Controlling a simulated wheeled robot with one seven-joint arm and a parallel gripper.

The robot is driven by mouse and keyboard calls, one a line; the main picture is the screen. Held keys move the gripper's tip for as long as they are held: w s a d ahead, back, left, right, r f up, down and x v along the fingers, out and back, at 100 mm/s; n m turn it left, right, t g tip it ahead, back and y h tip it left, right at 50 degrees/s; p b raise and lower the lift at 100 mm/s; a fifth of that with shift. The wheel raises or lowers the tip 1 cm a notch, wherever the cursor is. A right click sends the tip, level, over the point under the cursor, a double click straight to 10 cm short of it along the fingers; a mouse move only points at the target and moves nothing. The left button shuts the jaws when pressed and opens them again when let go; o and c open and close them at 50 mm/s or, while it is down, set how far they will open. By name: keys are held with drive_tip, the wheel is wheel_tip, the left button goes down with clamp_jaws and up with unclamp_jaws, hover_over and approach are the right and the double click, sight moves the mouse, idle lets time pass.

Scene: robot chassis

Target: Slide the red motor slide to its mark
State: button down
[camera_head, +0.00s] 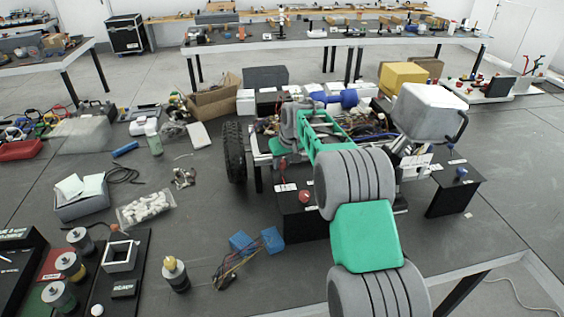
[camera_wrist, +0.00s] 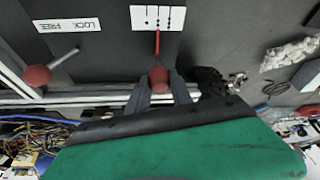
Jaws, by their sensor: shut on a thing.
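The red motor slide knob (camera_wrist: 158,76) is a round red ball in the wrist view. My gripper (camera_wrist: 160,88) is shut on it, with a grey finger on either side. A thin red pointer (camera_wrist: 157,42) runs up from the knob to a white scale card (camera_wrist: 142,18) with black marks. The pointer tip appears near the middle mark; the exact alignment is too small to tell. In the head view the scale card (camera_head: 287,187) shows on the black panel, below my green hand (camera_head: 275,147). The knob and fingertips cannot be made out clearly there.
A second red knob (camera_wrist: 37,75) on a metal lever stands left of my gripper, beside a LOCK/FREE label (camera_wrist: 67,25); it also shows in the head view (camera_head: 305,197). A black wheel (camera_head: 234,152) is close by. Blue connectors (camera_head: 257,242) with wires lie in front.

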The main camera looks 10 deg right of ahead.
drive_tip(key=shift+d, duration=0.1)
drive_tip(key=shift+d+f+b, duration=0.1)
drive_tip(key=shift+d+b, duration=0.2)
drive_tip(key=shift+b, duration=0.05)
drive_tip(key=shift+d, duration=0.55)
drive_tip(key=c, duration=1.1)
unclamp_jaws()
drive_tip(key=shift+a, duration=0.2)
drive_tip(key=shift+c, duration=0.2)
drive_tip(key=shift+r, duration=0.2)
drive_tip(key=b+v, duration=0.1)
drive_tip(key=v, duration=0.6)
drive_tip(key=shift+s+r+b, duration=0.25)
drive_tip(key=shift+b, duration=0.15)
